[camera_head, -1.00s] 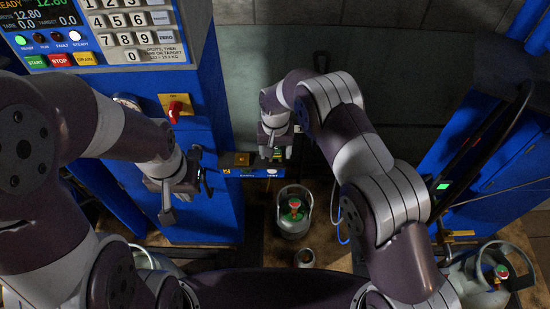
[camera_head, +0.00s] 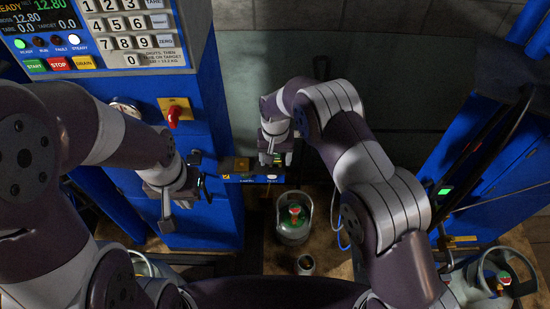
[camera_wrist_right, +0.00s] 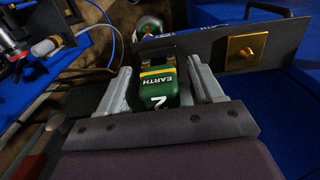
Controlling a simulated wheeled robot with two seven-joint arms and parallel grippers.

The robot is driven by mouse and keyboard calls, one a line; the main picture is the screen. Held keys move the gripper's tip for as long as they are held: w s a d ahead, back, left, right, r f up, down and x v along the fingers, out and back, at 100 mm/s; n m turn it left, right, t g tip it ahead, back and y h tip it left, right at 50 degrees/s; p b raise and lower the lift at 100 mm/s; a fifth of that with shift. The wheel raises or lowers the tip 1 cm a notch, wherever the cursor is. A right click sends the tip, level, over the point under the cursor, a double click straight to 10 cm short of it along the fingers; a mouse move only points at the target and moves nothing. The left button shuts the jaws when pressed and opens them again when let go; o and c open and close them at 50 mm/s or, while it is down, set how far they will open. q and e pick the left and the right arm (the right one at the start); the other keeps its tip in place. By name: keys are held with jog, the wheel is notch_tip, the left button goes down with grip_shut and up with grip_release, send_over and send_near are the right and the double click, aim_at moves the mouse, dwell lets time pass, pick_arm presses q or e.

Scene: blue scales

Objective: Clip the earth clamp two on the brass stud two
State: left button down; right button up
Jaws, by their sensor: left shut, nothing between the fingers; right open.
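The green earth clamp two (camera_wrist_right: 158,87), marked EARTH 2 with a yellow band, lies between the fingers of my right gripper (camera_wrist_right: 165,82) in the right wrist view. Those fingers are open, one on each side of it. Its far end is at a dark bracket, and I cannot tell whether it grips a stud there. A brass stud on a square brass plate (camera_wrist_right: 245,50) shows to the right, bare; its number is not readable. In the head view my right gripper (camera_head: 273,158) is above the blue ledge. My left gripper (camera_head: 180,198) is shut and empty beside the blue cabinet.
The blue ledge (camera_head: 250,179) carries the brass plate and labels. A gas cylinder (camera_head: 293,218) stands below, with a small cup (camera_head: 305,264) in front. Another cylinder (camera_head: 490,275) stands at lower right. Hoses hang near my right arm.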

dwell(0.4)
grip_shut()
jog(key=shift+r, duration=0.2)
jog(key=shift+w+r, duration=0.1)
jog(key=shift+r, duration=0.05)
jog(key=shift+r+p, duration=0.45)
jog(key=shift+r, duration=0.1)
jog(key=shift+r+p, duration=1.3)
jog(key=shift+r, duration=0.85)
